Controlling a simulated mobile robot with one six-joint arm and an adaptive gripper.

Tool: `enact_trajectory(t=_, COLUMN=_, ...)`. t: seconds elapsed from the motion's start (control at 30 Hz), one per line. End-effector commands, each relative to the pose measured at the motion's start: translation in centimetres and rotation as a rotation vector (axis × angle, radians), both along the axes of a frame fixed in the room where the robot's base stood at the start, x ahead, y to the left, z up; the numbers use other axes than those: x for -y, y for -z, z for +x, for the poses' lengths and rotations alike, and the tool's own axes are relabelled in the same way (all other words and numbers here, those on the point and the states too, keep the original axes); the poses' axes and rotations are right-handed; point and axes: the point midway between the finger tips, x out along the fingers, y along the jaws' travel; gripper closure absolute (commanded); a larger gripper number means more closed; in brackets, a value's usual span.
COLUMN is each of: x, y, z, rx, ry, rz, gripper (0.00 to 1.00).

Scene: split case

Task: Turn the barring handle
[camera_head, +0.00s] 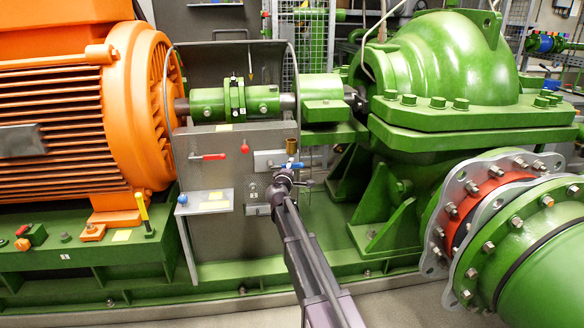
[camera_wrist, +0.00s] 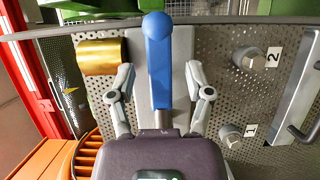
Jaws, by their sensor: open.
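A blue handle (camera_head: 291,165) with a rounded end is mounted on the grey perforated panel between the motor and the pump. No readable label shows whether it is the barring handle. In the wrist view the blue handle (camera_wrist: 159,62) stands upright in the picture, between the two grey fingers of my gripper (camera_wrist: 161,75). The fingers are open, with a visible gap on each side of the handle. In the head view my gripper (camera_head: 282,180) is at the panel, just by the blue handle. The handle's lower mount is partly hidden behind my gripper.
A brass cylinder (camera_wrist: 100,57) is close left of the fingers. Bolts marked 2 (camera_wrist: 249,59) and 1 (camera_wrist: 229,136) and a metal pull (camera_wrist: 303,112) are at right. The panel also carries a red lever (camera_head: 210,157) and a red knob (camera_head: 245,147). The green shaft coupling (camera_head: 235,101) lies above.

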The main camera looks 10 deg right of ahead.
Motion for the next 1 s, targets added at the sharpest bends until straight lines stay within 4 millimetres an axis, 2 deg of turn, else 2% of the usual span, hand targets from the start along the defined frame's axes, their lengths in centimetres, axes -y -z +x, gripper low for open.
enact_trajectory(t=0.03, x=0.22, y=0.0, z=0.66, rx=0.0, ry=0.001, rz=0.0, gripper=0.34)
enact_trajectory(t=0.2, x=0.62, y=0.0, z=1.41, rx=0.0, ry=0.001, rz=0.0, gripper=0.34)
enact_trajectory(t=0.57, x=0.67, y=0.0, z=1.5, rx=0.0, ry=0.001, rz=0.0, gripper=0.34)
enact_trajectory(t=0.7, x=0.66, y=0.0, z=1.5, rx=0.0, ry=0.0, rz=0.0, gripper=0.76)
enact_trajectory(t=0.8, x=0.65, y=0.0, z=1.51, rx=0.0, ry=0.0, rz=0.0, gripper=1.0)
enact_trajectory(t=1.0, x=0.58, y=0.0, z=1.52, rx=0.0, ry=0.0, rz=0.001, gripper=1.0)
